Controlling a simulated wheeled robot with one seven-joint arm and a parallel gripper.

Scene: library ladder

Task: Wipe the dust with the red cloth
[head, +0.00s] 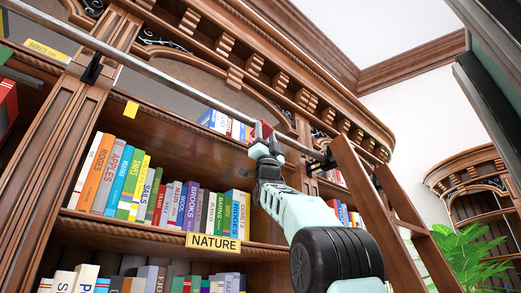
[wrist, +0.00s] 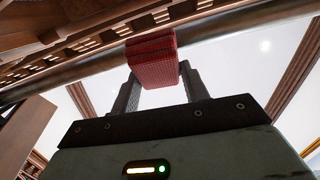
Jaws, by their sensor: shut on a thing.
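The red cloth (head: 263,130) shows small at the metal rail (head: 190,82) in the head view. In the wrist view the cloth (wrist: 152,62) is a folded textured band between the fingers of my gripper (wrist: 158,75). It reaches up to the rail (wrist: 222,32) and overlaps it; whether it wraps around the back is hidden. My gripper (head: 264,146) is shut on the cloth, just below the rail, with the arm reaching up from the lower right. I cannot make out dust in either view.
A bookshelf full of books (head: 150,195) stands behind the rail, with a yellow NATURE label (head: 213,243). A rail bracket (head: 93,68) is at the left. A wooden ladder (head: 375,200) stands right of my gripper. A green plant (head: 470,250) is at lower right.

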